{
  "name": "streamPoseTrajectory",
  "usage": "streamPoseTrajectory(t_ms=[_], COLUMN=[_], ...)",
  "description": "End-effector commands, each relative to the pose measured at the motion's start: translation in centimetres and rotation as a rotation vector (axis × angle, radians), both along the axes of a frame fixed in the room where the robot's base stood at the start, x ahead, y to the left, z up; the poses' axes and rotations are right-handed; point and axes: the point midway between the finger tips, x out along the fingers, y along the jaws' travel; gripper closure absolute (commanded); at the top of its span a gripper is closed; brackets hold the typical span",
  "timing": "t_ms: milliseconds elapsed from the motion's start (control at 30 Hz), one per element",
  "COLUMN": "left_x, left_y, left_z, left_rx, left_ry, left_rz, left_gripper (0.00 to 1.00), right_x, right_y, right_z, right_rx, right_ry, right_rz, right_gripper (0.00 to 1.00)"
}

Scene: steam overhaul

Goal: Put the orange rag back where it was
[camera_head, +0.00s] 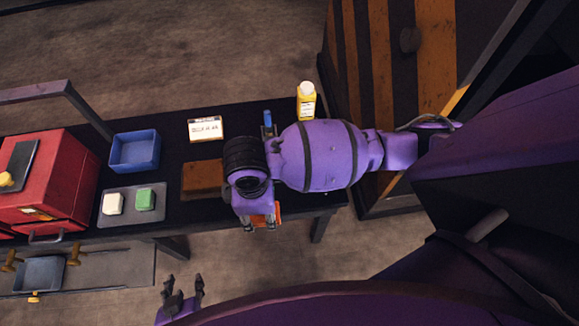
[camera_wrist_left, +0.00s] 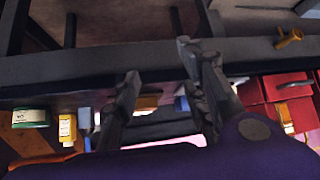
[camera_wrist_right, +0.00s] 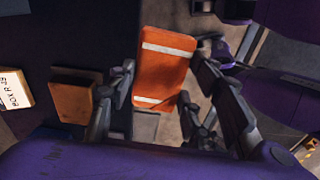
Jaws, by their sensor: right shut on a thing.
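The orange rag (camera_wrist_right: 165,65) has two pale stripes and sits between the fingers of my right gripper (camera_wrist_right: 165,95), which is shut on it. In the head view the rag (camera_head: 268,213) shows only in part, at the table's front edge, mostly hidden by my right gripper (camera_head: 262,222) and arm. My left gripper (camera_head: 184,282) is open and empty, in front of the table; its spread fingers also show in the left wrist view (camera_wrist_left: 160,70).
On the dark table (camera_head: 170,210) are a brown block (camera_head: 203,178), a label card (camera_head: 205,129), a blue bin (camera_head: 135,150), a grey tray (camera_head: 131,220) with white and green blocks, a yellow bottle (camera_head: 306,105) and a red box (camera_head: 50,180). A striped panel (camera_head: 380,60) stands at right.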

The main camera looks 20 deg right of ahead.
Motion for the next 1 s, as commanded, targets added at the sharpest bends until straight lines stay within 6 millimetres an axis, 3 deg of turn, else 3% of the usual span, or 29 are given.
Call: streamPoseTrajectory(t_ms=[167,500,700,1000], left_x=[-0.1,-0.9,-1.4,-1.0], left_y=[0.2,0.8,0.6,0.3], left_z=[-0.1,-1.0,-1.7,-1.5], left_rx=[0.004,0.017,0.014,0.007], left_ry=[0.002,0.021,0.033,0.023], left_rz=[0.001,-0.007,-0.003,0.005], left_gripper=[0.6,0.6,0.6,0.6], right_x=[1.1,8.3,10.7,12.3], right_y=[-1.1,-5.0,-6.3,-7.1], right_z=[-0.4,-4.1,-8.0,-9.9], right_rx=[-0.003,-0.004,-0.002,-0.001], right_ry=[0.001,0.001,0.005,0.001], right_rz=[0.048,0.045,0.047,0.049], right_gripper=[0.78,0.78,0.78,0.78])
